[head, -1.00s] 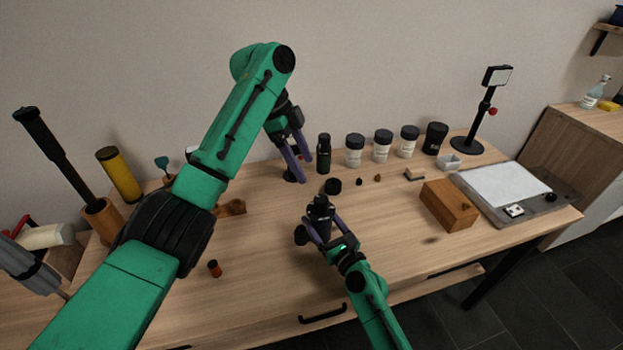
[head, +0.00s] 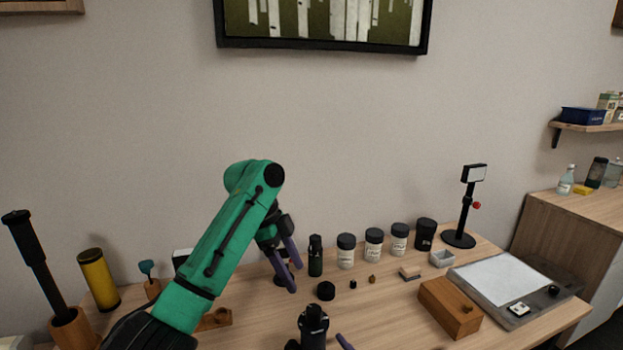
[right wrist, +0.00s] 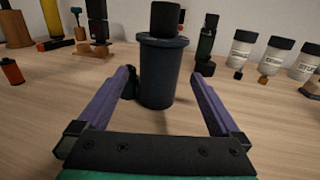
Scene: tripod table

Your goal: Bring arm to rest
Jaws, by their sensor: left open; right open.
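My left gripper (head: 295,278) is open and empty above the back of the table, its purple fingers pointing down. It is just left of a dark green bottle (head: 315,257) in the head view. My right gripper (right wrist: 163,78) is open in the right wrist view. A dark canister with a black top (right wrist: 163,75) stands upright between or just beyond its fingertips; I cannot tell whether they touch it. In the head view the canister (head: 313,328) is at the bottom edge, and most of the right arm is cut off.
Several black-lidded jars (head: 373,243) line the back of the wooden table. A wooden box (head: 449,306) and a pale board (head: 502,281) are on the right. A yellow tube (head: 98,280) stands on the left. A red-brown vial (right wrist: 12,71) stands left of my right gripper.

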